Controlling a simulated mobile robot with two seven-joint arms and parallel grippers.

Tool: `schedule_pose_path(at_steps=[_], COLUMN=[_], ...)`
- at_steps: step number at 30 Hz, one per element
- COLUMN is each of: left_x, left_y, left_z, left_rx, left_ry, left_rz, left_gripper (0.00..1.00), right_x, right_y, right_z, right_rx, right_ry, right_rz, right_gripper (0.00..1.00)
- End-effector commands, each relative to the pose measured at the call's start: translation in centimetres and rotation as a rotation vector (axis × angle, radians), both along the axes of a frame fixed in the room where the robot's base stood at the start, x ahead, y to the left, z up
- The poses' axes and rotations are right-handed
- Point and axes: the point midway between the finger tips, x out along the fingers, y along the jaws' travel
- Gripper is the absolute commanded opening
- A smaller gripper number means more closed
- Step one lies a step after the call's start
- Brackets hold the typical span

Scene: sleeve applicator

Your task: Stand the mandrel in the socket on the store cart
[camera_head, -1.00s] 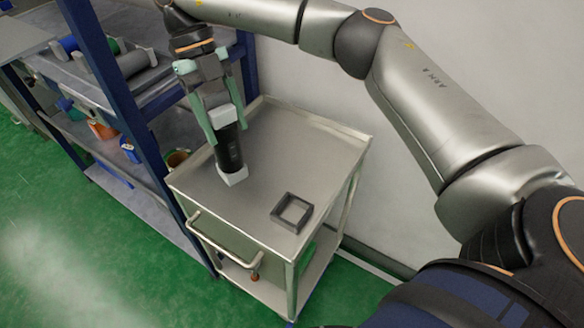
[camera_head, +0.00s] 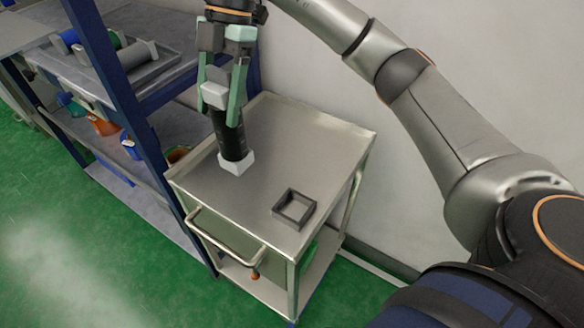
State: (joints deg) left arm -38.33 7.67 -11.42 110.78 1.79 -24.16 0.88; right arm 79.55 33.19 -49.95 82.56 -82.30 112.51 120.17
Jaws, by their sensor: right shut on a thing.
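The mandrel (camera_head: 229,138) is a black cylinder with a pale block near its upper part and a white square block at its lower end. My right gripper (camera_head: 223,106) is shut on its upper part, with green fingers on either side, above the far left of the store cart (camera_head: 265,225). The mandrel leans a little, its lower end to the right. I cannot tell whether that end touches the cart top. The socket (camera_head: 281,211), a dark square open frame, sits empty on the cart top, to the right of and nearer than the mandrel. My left gripper is not in view.
A blue-framed shelf (camera_head: 112,68) with rollers and coloured items stands close to the cart's left side. A wall (camera_head: 430,38) runs behind the cart. The cart top between mandrel and socket is clear. A handle (camera_head: 225,238) sticks out at the cart's front.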

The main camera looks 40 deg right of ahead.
Motion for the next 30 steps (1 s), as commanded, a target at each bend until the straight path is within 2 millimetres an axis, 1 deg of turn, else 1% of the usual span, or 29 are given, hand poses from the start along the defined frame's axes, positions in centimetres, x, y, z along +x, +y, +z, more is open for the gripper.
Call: schedule_pose_path(at_steps=[1, 10, 12, 15, 18, 26, 30], left_x=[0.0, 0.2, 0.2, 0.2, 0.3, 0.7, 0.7], left_y=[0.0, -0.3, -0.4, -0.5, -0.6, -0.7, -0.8], left_z=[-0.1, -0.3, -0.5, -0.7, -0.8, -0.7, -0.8], left_rx=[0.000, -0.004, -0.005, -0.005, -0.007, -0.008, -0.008], left_ry=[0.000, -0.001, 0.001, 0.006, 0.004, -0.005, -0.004], left_rz=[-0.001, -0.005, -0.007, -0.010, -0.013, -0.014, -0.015], left_gripper=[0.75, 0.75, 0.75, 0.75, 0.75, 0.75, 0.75], right_x=[-0.8, -5.9, -6.7, -7.8, -8.5, -9.4, -9.4], right_y=[-0.8, -4.6, -5.2, -6.0, -6.6, -7.3, -7.2], right_z=[-0.6, -3.5, -5.1, -6.7, -7.8, -9.2, -11.3], right_rx=[0.001, -0.002, -0.003, -0.002, 0.000, 0.000, 0.001], right_ry=[0.001, 0.002, 0.004, 0.003, 0.001, 0.001, 0.003], right_rz=[-0.001, -0.002, 0.000, 0.000, 0.000, 0.000, 0.003], right_gripper=[0.00, 0.00, 0.00, 0.00, 0.00, 0.00, 0.00])
